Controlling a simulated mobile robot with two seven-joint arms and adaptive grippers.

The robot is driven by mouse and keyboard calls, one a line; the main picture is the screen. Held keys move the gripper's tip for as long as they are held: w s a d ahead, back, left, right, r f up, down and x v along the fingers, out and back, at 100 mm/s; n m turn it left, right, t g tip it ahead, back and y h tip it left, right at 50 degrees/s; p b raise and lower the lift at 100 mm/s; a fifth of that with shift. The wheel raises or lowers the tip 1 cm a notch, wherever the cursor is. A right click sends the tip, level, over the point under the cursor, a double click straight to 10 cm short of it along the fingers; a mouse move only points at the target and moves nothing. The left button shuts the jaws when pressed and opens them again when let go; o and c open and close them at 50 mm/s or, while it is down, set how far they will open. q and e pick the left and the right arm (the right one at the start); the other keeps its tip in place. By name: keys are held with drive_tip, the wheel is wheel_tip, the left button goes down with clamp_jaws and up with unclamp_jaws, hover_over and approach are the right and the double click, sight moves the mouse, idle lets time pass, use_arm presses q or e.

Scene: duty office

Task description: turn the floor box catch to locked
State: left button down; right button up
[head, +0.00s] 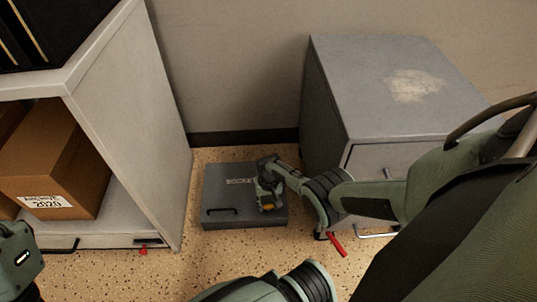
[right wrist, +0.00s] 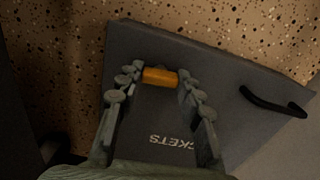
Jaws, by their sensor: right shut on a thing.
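The floor box (head: 222,201) is a flat grey box lying on the speckled floor between two grey cabinets. It has white lettering, partly hidden by my arm, and a black handle (head: 221,211), which also shows in the right wrist view (right wrist: 272,103). Its orange catch (right wrist: 160,78) sits near one edge of the lid (right wrist: 140,38). My right gripper (head: 267,203) reaches down over the box and is shut on the catch, one finger on each side. I cannot tell which position the catch is in. Only a part of my left arm shows, without its fingers.
A grey cabinet (head: 375,85) with a worn top stands to the right, close to my right arm. An open shelf unit (head: 130,105) holding a cardboard box (head: 55,160) stands to the left. A red object (head: 337,244) shows beside my right arm.

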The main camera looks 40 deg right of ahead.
sight(268, 205)
drive_tip(key=shift+m, duration=0.6)
drive_tip(key=o, duration=1.2)
drive_tip(key=shift+c, duration=0.2)
drive_tip(key=shift+r, duration=0.1)
wheel_tip(268, 205, up, 12)
